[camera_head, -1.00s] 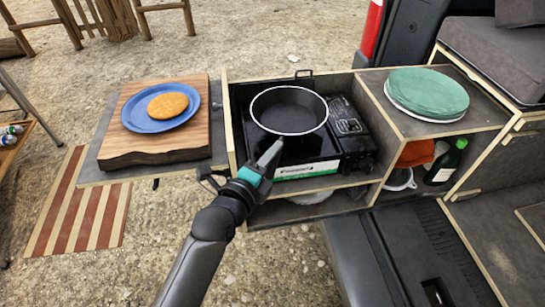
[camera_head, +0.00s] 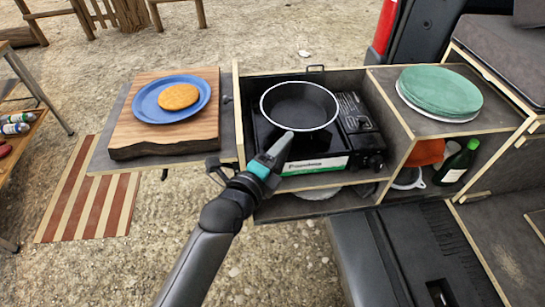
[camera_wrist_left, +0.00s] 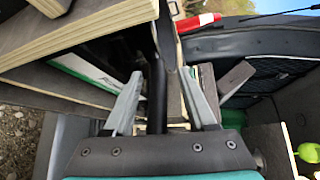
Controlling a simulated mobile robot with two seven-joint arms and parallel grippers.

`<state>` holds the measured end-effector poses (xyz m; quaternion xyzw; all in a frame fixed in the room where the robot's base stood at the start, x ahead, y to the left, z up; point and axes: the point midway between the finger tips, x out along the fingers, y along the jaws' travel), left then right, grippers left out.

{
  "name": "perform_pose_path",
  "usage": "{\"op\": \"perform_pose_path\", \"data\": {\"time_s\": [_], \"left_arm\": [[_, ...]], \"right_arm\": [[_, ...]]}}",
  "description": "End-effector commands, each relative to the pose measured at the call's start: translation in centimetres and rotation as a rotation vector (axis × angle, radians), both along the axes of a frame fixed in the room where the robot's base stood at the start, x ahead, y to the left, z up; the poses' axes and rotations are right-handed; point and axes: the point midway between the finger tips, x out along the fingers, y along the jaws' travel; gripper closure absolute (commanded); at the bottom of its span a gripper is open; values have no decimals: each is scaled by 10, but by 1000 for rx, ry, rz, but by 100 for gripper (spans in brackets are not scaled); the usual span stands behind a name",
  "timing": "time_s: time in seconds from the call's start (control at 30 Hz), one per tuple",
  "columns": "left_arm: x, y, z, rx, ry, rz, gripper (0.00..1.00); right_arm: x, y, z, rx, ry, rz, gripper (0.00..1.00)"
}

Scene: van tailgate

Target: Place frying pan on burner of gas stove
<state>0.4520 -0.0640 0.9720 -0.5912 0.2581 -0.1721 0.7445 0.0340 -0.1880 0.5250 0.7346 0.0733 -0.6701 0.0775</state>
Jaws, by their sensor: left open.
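The black frying pan (camera_head: 299,106) with a pale rim sits on the black gas stove (camera_head: 362,125), over the burner area. The burner itself is hidden under it. My left gripper (camera_head: 279,147) is at the near side of the pan, and its arm comes up from below. In the left wrist view its two fingers (camera_wrist_left: 162,105) are spread, with a dark bar, apparently the pan handle (camera_wrist_left: 157,95), between them. The fingers look apart from the bar. In the head view the handle is hidden by the gripper. My right gripper is out of view.
A wooden board (camera_head: 205,133) with a blue plate (camera_head: 150,110) and an orange round food (camera_head: 179,97) lies left of the stove. Green stacked discs (camera_head: 440,92) are at right. A green bottle (camera_head: 456,163) stands below. Cabinet walls flank the stove.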

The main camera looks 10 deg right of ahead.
Motion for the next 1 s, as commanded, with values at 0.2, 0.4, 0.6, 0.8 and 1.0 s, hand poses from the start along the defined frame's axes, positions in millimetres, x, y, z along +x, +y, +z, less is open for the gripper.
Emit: {"op": "perform_pose_path", "data": {"time_s": [0.2,0.4,0.6,0.8,1.0], "left_arm": [[-23,16,6,3,-1,0,43],[-57,39,13,3,2,-2,43],[-83,58,18,2,3,0,43],[-95,66,22,-1,-1,0,43],[-97,67,23,-1,-1,0,43]], "right_arm": [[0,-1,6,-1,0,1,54],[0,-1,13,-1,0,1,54],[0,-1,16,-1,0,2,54],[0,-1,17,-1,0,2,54],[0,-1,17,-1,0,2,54]]}}
